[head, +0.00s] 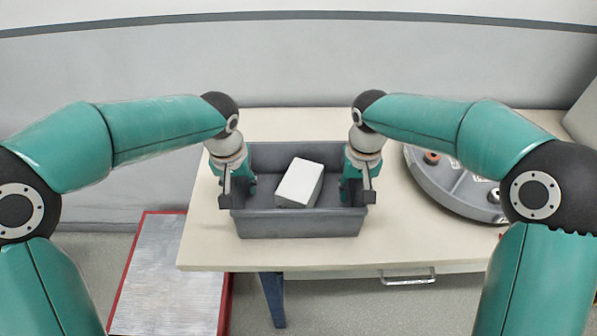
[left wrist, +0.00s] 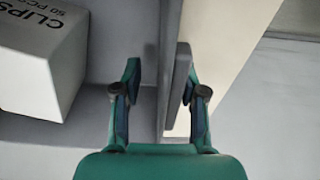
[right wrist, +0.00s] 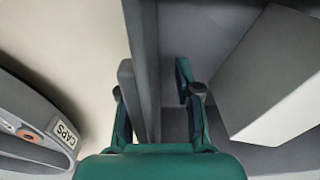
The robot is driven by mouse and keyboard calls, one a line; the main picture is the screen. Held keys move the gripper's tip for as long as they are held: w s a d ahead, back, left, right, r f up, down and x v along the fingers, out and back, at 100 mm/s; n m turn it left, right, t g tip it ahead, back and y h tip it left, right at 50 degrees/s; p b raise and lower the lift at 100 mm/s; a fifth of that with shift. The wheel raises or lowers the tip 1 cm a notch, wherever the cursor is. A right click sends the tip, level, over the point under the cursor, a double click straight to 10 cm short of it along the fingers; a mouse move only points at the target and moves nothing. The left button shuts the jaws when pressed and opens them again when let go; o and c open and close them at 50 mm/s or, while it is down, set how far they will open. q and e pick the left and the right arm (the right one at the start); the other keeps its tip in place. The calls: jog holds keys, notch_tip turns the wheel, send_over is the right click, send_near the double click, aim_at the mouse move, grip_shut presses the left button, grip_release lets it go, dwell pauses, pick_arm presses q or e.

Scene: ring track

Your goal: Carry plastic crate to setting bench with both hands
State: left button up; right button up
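The grey plastic crate (head: 300,224) sits on a cream-topped bench (head: 420,250), near its front edge. Inside it lies a white box (head: 300,183), marked "CLIPS" in the left wrist view (left wrist: 40,60). My left gripper (head: 237,184) is at the crate's left wall, one finger inside and one outside. In the left wrist view its fingers stand apart, with a gap on the inner side of the wall (left wrist: 172,95). My right gripper (head: 358,184) straddles the right wall likewise. The right wrist view shows a gap between its inner finger and the wall (right wrist: 143,70).
A round grey tray (head: 440,195) with small parts, labelled "CAPS" in the right wrist view (right wrist: 66,136), lies right of the crate. A red-edged metal platform (head: 165,275) is on the floor at left. The bench front has a metal handle (head: 407,277).

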pick_arm(q)
jog(key=shift+a+r, duration=0.1)
pick_arm(e)
jog(key=shift+d, duration=0.15)
pick_arm(q)
jog(key=shift+r, duration=0.25)
jog(key=r, duration=0.3)
jog(key=s+r, duration=0.1)
jog(key=r, duration=0.6)
jog(key=shift+s+r, duration=0.25)
jog(key=shift+s, duration=0.05)
jog(key=shift+r, duration=0.25)
pick_arm(e)
jog(key=shift+r, duration=0.15)
notch_tip(320, 180, up, 12)
jog(key=shift+f, duration=0.2)
pick_arm(q)
jog(key=shift+s, duration=0.1)
